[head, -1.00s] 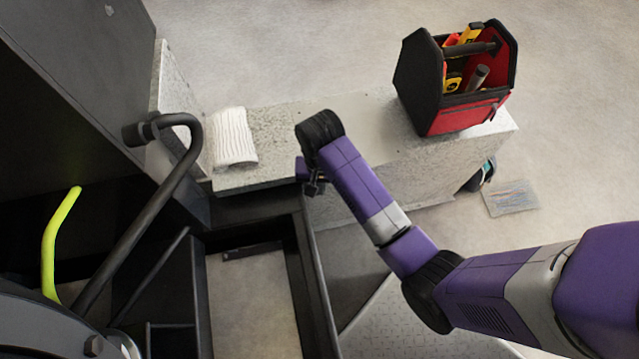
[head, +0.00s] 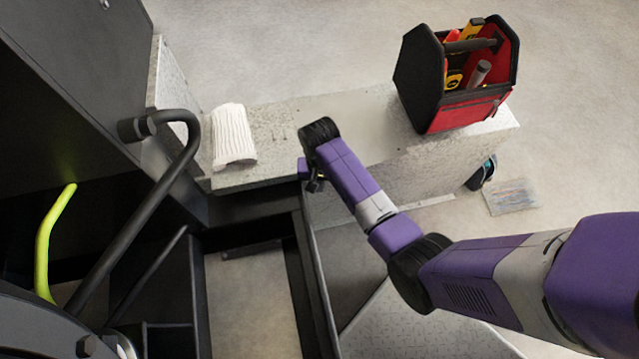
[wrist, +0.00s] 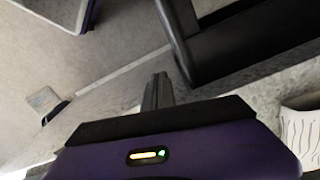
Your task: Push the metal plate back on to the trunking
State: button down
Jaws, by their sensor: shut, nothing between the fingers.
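The trunking (head: 350,185) is a long, low grey metal box running across the middle of the head view. A speckled grey metal plate (head: 285,115) lies along its top; I cannot tell clearly how far it is out of place. My gripper (head: 316,184) points down at the near side of the trunking, beside its front edge, partly hidden by my wrist. In the wrist view my gripper's fingers (wrist: 158,90) are together with nothing between them. I cannot tell whether they touch the plate or the trunking.
A red and black tool bag (head: 465,110) stands on the trunking's right end. A white ribbed cloth (head: 233,135) lies at its left end. Black frame rails (head: 312,280), a bent black pipe (head: 150,215) and a yellow-green tube (head: 46,245) are at left. Floor beyond is clear.

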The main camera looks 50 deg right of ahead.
jog(key=w+d, duration=0.3)
jog(key=shift+w+d+b, duration=0.25)
jog(key=shift+d+b, duration=0.05)
jog(key=shift+d, duration=0.1)
